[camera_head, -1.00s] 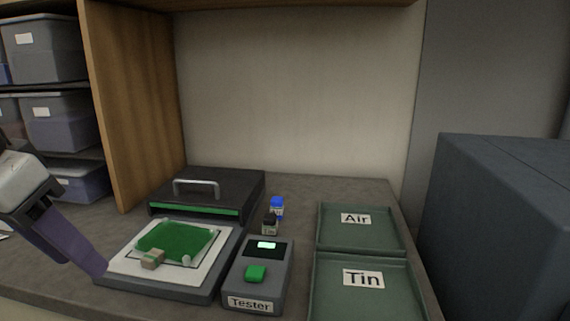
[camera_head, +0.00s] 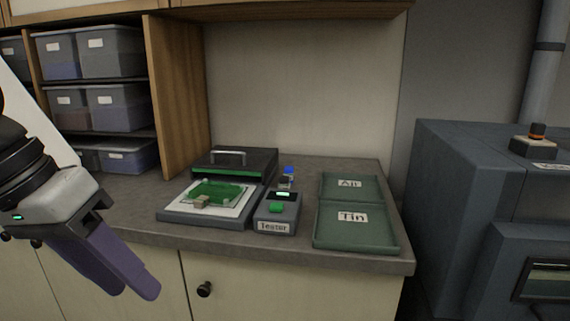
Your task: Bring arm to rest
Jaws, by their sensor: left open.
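My left gripper (camera_head: 122,288) comes in from the left in the head view, in front of the counter's front edge and clear of everything on it. Its two purple fingers point down and to the right; it is open, with nothing seen between them. My right gripper is not in view. On the counter, a grey plate (camera_head: 172,216) bears a white sheet with a green patch (camera_head: 222,191) and a small tan block (camera_head: 203,202). The grey Tester (camera_head: 276,214) has a lit screen and a green piece (camera_head: 275,208) on it.
Small bottles (camera_head: 288,172) stand behind the Tester. Green trays labelled Air (camera_head: 372,186) and Tin (camera_head: 378,237) lie to the right, empty. A large dark machine (camera_head: 470,180) stands at the far right. Bins (camera_head: 110,52) fill the left shelves.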

